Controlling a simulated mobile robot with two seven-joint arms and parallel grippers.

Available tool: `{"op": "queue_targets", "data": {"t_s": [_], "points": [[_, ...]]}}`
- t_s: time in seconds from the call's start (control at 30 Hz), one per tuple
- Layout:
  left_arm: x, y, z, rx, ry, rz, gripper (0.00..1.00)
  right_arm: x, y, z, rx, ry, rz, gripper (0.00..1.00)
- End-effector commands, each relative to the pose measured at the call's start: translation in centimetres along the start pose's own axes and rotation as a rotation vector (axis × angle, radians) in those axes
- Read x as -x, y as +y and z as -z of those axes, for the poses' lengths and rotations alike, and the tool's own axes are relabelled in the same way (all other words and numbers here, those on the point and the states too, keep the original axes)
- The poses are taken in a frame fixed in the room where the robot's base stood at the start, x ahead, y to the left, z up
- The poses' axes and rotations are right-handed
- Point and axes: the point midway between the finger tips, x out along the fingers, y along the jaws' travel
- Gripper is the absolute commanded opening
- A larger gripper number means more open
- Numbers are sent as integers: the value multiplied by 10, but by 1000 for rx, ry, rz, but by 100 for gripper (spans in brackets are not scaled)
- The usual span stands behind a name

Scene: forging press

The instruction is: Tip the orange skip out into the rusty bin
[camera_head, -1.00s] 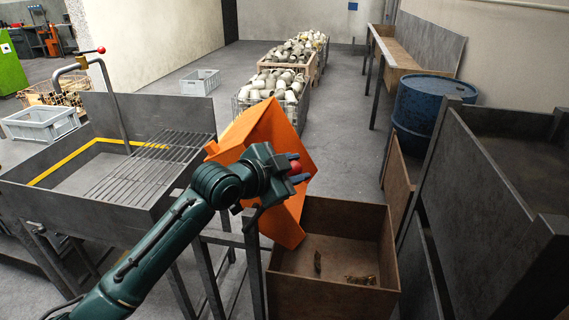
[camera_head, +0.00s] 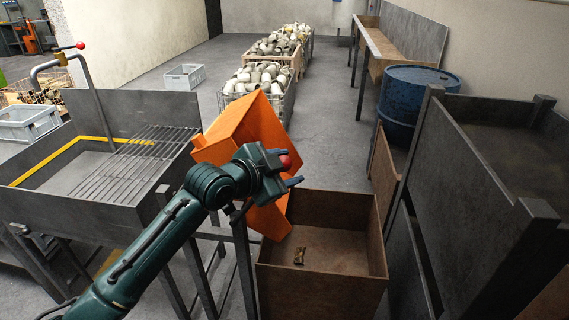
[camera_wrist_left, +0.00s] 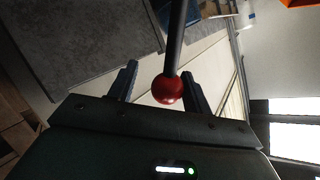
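The orange skip (camera_head: 258,135) is steeply tipped beside the slatted bench, its lower end over the left edge of the rusty bin (camera_head: 345,205). Its inside is mostly hidden by my arm. The rusty bin is open-topped, with one small brown-yellow piece (camera_head: 299,256) on its floor. My left gripper (camera_head: 287,168) is in front of the skip, above the bin. In the left wrist view a red ball knob (camera_wrist_left: 167,90) on a dark rod (camera_wrist_left: 176,40) sits between its spread fingers, with a gap visible on one side. My right gripper is out of view.
A grey bench with a slatted grate (camera_head: 125,165) stands at left, with a red-knobbed lever (camera_head: 80,46). A blue drum (camera_head: 415,95) and tall dark metal panels (camera_head: 470,180) stand at right. Crates of pale parts (camera_head: 262,80) are behind; the floor around them is open.

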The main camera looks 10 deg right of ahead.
Motion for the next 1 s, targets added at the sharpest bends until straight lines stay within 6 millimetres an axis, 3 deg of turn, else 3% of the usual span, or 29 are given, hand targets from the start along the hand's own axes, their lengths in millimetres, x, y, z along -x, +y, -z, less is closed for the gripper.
{"op": "queue_targets", "data": {"t_s": [0.27, 0.43, 0.8, 1.0], "points": [[2, -4, 2, -3, 4, 8, 52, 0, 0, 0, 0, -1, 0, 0], [14, -4, 2, -5, 6, 10, 52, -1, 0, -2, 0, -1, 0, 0], [90, -2, 0, -7, 3, 8, 52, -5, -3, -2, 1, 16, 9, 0], [121, -2, 0, -3, 1, 6, 52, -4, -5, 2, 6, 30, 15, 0]]}}
